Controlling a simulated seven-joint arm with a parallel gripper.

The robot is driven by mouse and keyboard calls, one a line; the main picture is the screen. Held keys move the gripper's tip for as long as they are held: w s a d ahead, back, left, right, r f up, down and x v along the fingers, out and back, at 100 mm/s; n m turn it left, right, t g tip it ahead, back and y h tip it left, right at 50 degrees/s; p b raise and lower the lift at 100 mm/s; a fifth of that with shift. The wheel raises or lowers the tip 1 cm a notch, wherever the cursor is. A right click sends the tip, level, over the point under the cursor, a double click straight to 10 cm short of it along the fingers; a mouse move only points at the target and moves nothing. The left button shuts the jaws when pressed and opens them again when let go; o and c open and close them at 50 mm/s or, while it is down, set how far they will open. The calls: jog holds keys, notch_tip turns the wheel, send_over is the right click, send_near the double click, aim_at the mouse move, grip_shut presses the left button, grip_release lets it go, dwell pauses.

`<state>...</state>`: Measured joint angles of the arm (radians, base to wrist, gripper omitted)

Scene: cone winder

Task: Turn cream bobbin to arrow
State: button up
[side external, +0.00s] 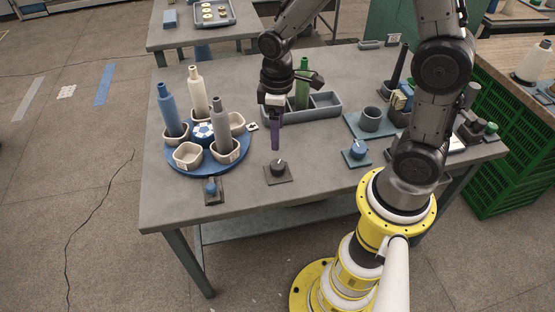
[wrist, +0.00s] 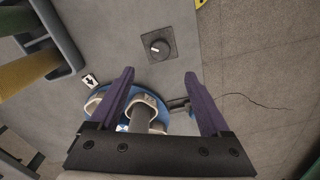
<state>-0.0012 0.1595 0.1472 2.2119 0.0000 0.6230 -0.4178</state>
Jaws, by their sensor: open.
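The cream bobbin (side external: 197,92) stands upright at the back of the round blue turntable (side external: 185,171). A blue bobbin (side external: 168,110) and a grey bobbin (side external: 222,130) stand in cups on it, and the front-left cup (side external: 187,155) is empty. A white arrow tile (side external: 252,126) lies at the turntable's right edge; it also shows in the wrist view (wrist: 91,81). My gripper (side external: 276,130) is open and empty above the table, right of the turntable. In the wrist view its purple fingers (wrist: 159,75) stand wide apart; the cream bobbin cannot be made out there.
A black knob (side external: 278,168) on a dark plate sits in front of my gripper. Blue knobs stand front left (side external: 211,187) and right (side external: 357,150). A grey divided tray (side external: 325,112) with a green bobbin (side external: 303,85) is behind my gripper.

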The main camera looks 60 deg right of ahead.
aim_at(277, 164)
notch_tip(277, 164, down, 11)
jog(key=shift+f, duration=0.2)
dwell(0.3)
grip_shut()
